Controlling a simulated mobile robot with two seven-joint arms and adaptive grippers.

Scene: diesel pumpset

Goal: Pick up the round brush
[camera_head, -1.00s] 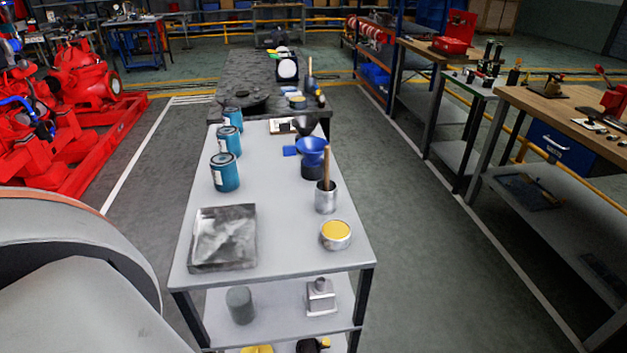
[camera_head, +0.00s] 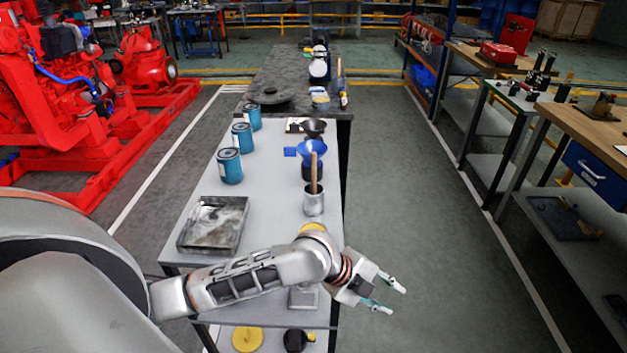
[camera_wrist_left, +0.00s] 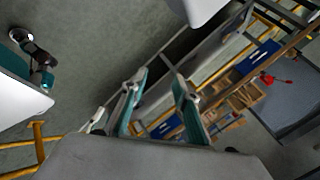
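A wooden handle (camera_head: 314,173), likely the round brush, stands upright in a metal cup (camera_head: 314,202) near the right edge of the grey bench. Its bristle end is hidden in the cup. My left gripper (camera_head: 398,300) is open and empty, beyond the bench's right edge and nearer to me than the cup. Its fingers point right, away from the handle. In the left wrist view my left gripper (camera_wrist_left: 158,80) shows two spread fingers with nothing between them. A dark jointed part with a teal tip at that view's left looks like my right gripper (camera_wrist_left: 42,72); its fingers are unclear.
On the bench (camera_head: 275,170) are several blue cans (camera_head: 230,166), a grey tray (camera_head: 213,225) and a blue funnel (camera_head: 312,148). My left forearm crosses its near end, partly covering a yellow-topped tin (camera_head: 313,227). The aisle to the right (camera_head: 420,220) is clear.

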